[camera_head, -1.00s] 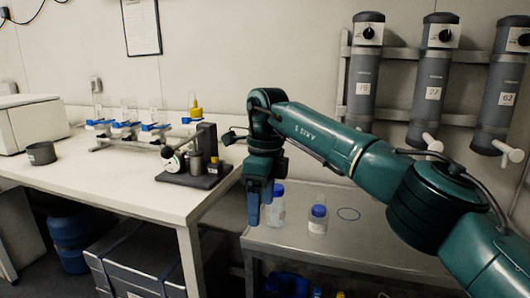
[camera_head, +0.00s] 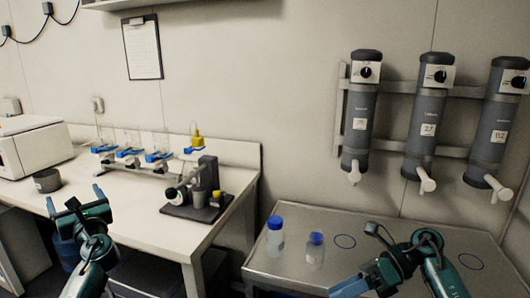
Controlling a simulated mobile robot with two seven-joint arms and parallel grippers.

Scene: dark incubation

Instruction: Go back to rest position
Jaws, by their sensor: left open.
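My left gripper (camera_head: 74,198) is at the lower left, in front of the white bench. Its fingers point up and stand apart, with nothing between them. My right gripper (camera_head: 345,288) is low at the right of centre, in front of the grey table, pointing left. Its fingertips are too dark and close to the frame's edge to show their opening. Two blue-capped bottles, the left one (camera_head: 275,240) and the right one (camera_head: 315,252), stand upright on the grey table, behind and left of the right gripper. Neither gripper touches them.
The white bench (camera_head: 130,205) holds a dark pot (camera_head: 47,181), a small dark stand device (camera_head: 198,205) and a rack of blue-clamped glassware (camera_head: 130,158). Several grey dispensers (camera_head: 362,110) hang on the wall above the grey table (camera_head: 385,222). Blue rings mark its top.

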